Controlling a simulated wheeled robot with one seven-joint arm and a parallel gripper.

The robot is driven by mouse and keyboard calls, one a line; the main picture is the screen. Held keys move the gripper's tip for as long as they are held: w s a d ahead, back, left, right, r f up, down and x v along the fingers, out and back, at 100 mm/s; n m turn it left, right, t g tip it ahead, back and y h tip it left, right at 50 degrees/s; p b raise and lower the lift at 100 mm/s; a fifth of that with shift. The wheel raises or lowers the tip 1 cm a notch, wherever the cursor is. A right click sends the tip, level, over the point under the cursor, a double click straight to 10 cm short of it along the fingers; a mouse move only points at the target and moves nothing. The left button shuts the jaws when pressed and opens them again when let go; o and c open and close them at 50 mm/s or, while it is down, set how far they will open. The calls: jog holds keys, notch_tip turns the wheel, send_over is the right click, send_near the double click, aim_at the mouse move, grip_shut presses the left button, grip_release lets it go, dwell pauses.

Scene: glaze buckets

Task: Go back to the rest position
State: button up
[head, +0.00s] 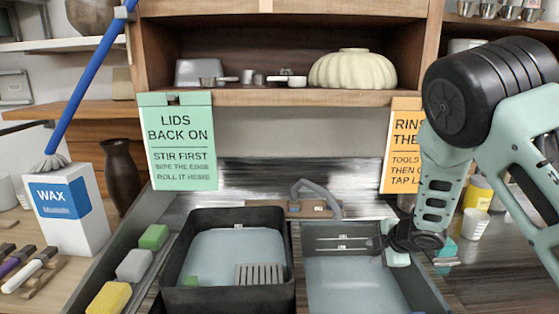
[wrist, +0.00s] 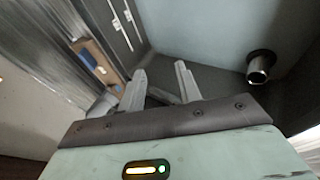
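My arm comes in from the right in the head view, bent, with my gripper (head: 376,243) low over the right edge of the right sink basin (head: 345,280). In the wrist view my gripper (wrist: 160,70) shows two grey fingers standing apart with nothing between them. The gripper is open and empty. The fingertips are small and partly hidden by the wrist in the head view.
A black tub (head: 178,275) holds a green sponge and a grey slotted piece in the left basin. A curved faucet (head: 318,194) stands behind the basins. Sponges (head: 134,265) line the left rim. A wax box (head: 66,215) stands left. A yellow container (head: 478,192) stands beyond my arm.

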jog(key=s+a+r+m+g+h, duration=0.1)
jog(key=s+a+r+m, duration=0.35)
jog(key=s, duration=0.35)
jog(key=s+a+r+m+g, duration=0.1)
jog(key=s+a+r+m, duration=0.4)
jog(key=s, duration=0.3)
jog(key=s+a+r+g, duration=0.1)
jog(key=s+r+g, duration=0.1)
jog(key=s, duration=1)
jog(key=s+a+r+m+g+h, duration=0.1)
jog(key=s+r+g, duration=0.2)
jog(key=s, duration=0.8)
jog(key=shift+s+r, duration=0.15)
jog(key=shift+s, duration=0.2)
jog(key=shift+a+m, duration=0.1)
jog(key=shift+m, duration=0.15)
dwell(3.5)
